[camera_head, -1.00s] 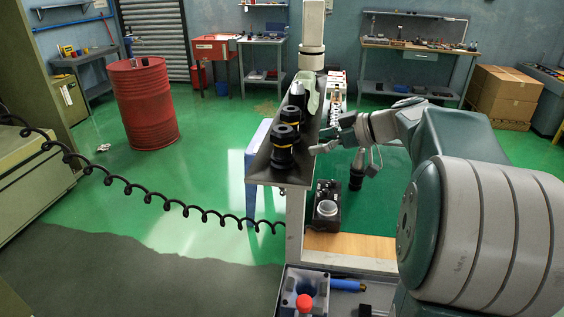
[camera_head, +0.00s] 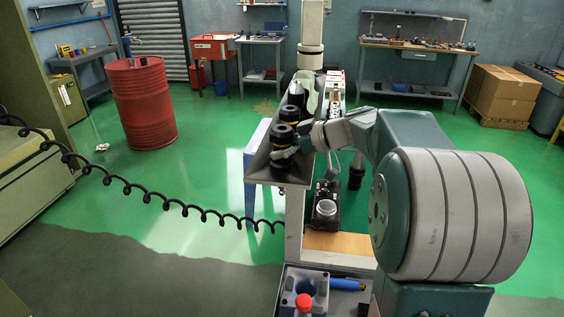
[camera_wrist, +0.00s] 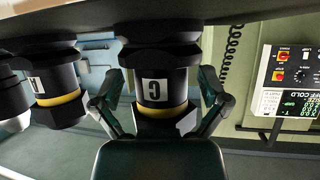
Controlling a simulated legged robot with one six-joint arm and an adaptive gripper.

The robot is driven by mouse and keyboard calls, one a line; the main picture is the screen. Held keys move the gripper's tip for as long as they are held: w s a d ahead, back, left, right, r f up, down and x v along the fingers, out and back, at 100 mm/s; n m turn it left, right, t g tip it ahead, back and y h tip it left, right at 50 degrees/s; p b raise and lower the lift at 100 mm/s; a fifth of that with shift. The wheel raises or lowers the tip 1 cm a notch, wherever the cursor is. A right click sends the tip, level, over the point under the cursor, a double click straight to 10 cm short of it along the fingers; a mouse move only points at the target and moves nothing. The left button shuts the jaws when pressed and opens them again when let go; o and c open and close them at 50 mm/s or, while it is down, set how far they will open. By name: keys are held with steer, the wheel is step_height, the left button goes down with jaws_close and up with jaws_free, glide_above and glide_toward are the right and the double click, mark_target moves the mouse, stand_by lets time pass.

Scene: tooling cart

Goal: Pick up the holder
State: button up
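Black tool holders with yellow rings stand in a row on the cart's upper shelf (camera_head: 262,163). The nearest holder (camera_head: 284,134) is at the shelf's front end. In the wrist view, which looks upside down, a holder (camera_wrist: 157,88) with a white letter label, apparently C or G, sits between the fingers of my gripper (camera_wrist: 160,92). The fingers are spread on either side of it, with narrow gaps seeming to remain. In the head view my gripper (camera_head: 290,155) is at the nearest holder, its fingers partly hidden.
A second labelled holder (camera_wrist: 55,92) stands close beside the first in the wrist view. Behind it in the head view are another holder (camera_head: 290,114) and a pale green cloth (camera_head: 309,88). A white post (camera_head: 311,45) rises at the shelf's far end. A coiled black cable (camera_head: 150,203) hangs left.

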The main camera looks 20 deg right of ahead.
jaws_close()
steer(key=shift+r, duration=0.1)
step_height(320, 180, up, 12)
steer(key=shift+r, duration=0.1)
steer(key=s+d, duration=1.2)
steer(key=shift+s+d, duration=0.4)
steer(key=shift+r, duration=0.2)
stand_by(0.3)
